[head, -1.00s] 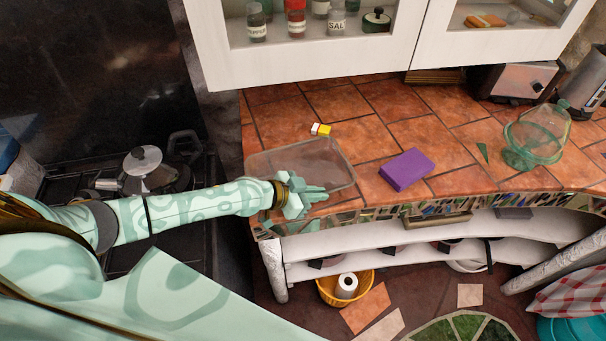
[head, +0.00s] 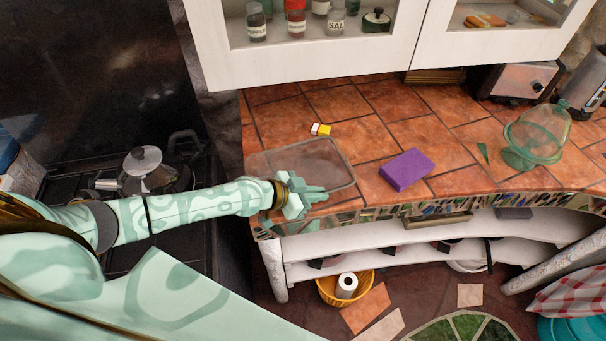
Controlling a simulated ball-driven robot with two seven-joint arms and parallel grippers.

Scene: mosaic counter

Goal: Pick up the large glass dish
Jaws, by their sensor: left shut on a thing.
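The large glass dish (head: 322,155) is a clear, rectangular, see-through dish at the left end of the tiled counter. Its near edge lies by the counter's front edge. My left gripper (head: 314,194) reaches in from the left and is shut on the near side of the dish. The gripper hides part of the near rim. I cannot tell whether the dish is clear of the tiles. My right gripper is not in view.
A purple block (head: 407,169) lies right of the dish, and a small yellow and white box (head: 320,129) lies behind it. A green glass dome (head: 538,135) stands at the right. A moka pot (head: 145,168) stands on the stove. Cabinets hang above the counter (head: 440,137).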

